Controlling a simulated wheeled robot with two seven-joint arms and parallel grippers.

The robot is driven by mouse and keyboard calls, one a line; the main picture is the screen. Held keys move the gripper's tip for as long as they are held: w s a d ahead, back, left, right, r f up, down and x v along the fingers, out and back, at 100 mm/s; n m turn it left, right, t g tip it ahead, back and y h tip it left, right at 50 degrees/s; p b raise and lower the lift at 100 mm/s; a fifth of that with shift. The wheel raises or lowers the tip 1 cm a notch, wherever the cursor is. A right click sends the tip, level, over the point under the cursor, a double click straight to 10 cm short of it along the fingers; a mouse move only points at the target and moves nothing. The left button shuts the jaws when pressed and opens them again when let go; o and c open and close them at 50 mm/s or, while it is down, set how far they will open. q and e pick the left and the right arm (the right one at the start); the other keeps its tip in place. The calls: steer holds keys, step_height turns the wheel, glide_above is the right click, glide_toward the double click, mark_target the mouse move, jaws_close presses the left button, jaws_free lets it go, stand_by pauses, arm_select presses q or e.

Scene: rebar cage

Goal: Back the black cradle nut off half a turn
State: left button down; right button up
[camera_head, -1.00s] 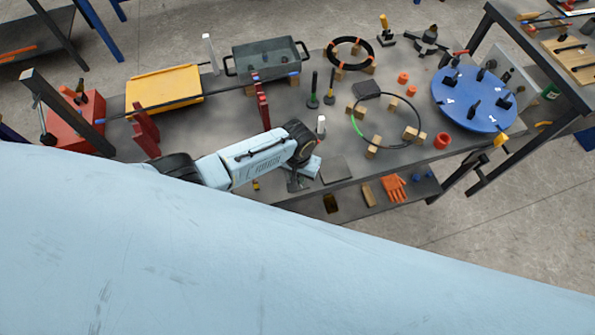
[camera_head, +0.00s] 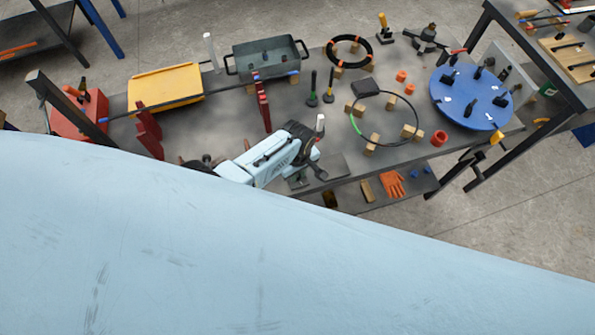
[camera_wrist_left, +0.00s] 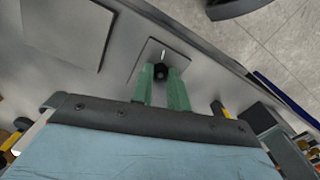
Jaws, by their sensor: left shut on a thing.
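In the left wrist view, a small black nut (camera_wrist_left: 160,71) sits over a square grey plate (camera_wrist_left: 152,58), with a thin pale rod beyond it. My left gripper (camera_wrist_left: 162,86) has its two green fingers on either side of the nut and is shut on it. In the head view my left arm reaches to the table's front edge, and its wrist hides the fingers and the nut. My right gripper is in neither view now.
Red upright stands (camera_head: 263,107), a yellow tray (camera_head: 165,88) and a dark handled tray (camera_head: 266,62) stand behind the arm. A blue disc (camera_head: 470,98) with black parts is at right. A flat grey plate (camera_wrist_left: 66,30) lies nearby in the wrist view.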

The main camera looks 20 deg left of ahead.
arm_select(q)
steer(key=n, duration=0.4)
steer(key=shift+w+r+n, duration=0.1)
steer(key=shift+n, duration=2.1)
steer(key=shift+w+a, duration=0.1)
steer(key=c, duration=1.4)
jaws_free()
steer(key=shift+o, duration=0.2)
steer(key=shift+r, duration=0.1)
steer(key=shift+r, duration=0.85)
step_height(320, 180, up, 11)
steer(key=shift+r, duration=0.2)
